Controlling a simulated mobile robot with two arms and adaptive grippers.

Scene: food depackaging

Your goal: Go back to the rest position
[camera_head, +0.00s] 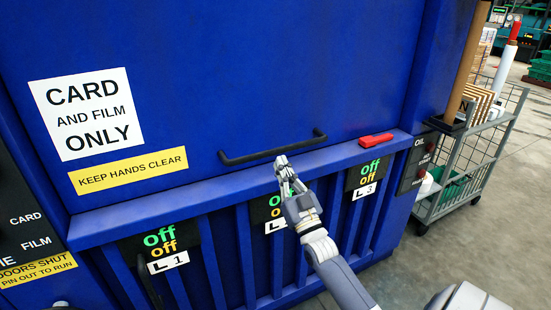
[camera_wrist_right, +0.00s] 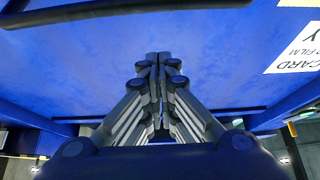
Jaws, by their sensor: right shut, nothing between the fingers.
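My right gripper (camera_head: 284,168) is shut and empty in front of the blue machine (camera_head: 230,60), close below the right part of its black handle bar (camera_head: 272,149). In the right wrist view its fingers (camera_wrist_right: 158,62) meet at the tips with nothing between them. I cannot tell whether the fingertips touch the machine. My right arm comes in from the lower right. My left gripper is not in view.
A red object (camera_head: 376,140) lies on the machine's ledge, right of the handle. Below are panels reading "off", one labelled L1 (camera_head: 168,262) and one L3 (camera_head: 364,190). A wheeled wire rack (camera_head: 478,150) stands at the right on open grey floor (camera_head: 500,240).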

